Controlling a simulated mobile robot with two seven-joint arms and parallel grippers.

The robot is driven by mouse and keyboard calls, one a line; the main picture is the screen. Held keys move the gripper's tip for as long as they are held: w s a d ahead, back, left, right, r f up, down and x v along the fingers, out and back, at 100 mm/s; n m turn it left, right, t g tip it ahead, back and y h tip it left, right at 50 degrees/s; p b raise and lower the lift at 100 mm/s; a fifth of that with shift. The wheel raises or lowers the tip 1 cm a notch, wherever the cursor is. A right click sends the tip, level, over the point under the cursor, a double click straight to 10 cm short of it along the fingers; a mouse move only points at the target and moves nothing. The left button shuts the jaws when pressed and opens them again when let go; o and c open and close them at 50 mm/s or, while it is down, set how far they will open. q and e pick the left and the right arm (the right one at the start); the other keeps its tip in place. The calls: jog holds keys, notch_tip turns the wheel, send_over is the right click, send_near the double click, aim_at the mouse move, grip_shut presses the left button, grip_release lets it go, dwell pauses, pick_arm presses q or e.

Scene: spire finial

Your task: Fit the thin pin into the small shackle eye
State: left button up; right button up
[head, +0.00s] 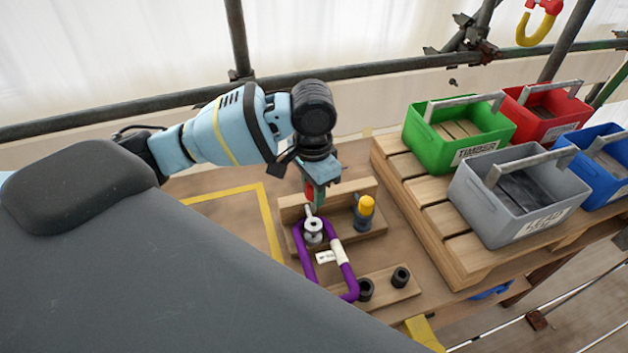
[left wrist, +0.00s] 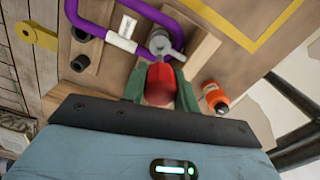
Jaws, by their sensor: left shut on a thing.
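My left gripper (head: 314,200) is shut on a red-handled pin (left wrist: 160,84). Its green fingers sit on both sides of the handle in the left wrist view. The pin is close to the silver eye (head: 313,231) of the purple shackle (head: 304,258). The eye also shows in the left wrist view (left wrist: 162,43), just beyond the handle. The pin's tip is hidden or too small to tell, so I cannot tell whether it is in the eye. A second pin with an orange-yellow handle (head: 365,207) stands in a wooden block to the right. My right gripper is not in view.
Black sockets (head: 401,276) sit in a wooden strip (head: 408,291) near the shackle. A pallet (head: 406,187) at right carries green (head: 440,150), red, grey (head: 482,211) and blue bins. Scaffold tubes (head: 390,68) run behind the table. Yellow tape (head: 270,225) marks the tabletop at left.

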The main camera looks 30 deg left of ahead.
pick_arm(q)
jog(key=shift+f, duration=1.55)
jog(key=shift+f, duration=3)
dwell(1.2)
jog(key=o, duration=1.2)
jog(key=shift+c, duration=0.2)
jog(key=shift+r, duration=3.95)
jog(key=shift+f, duration=0.1)
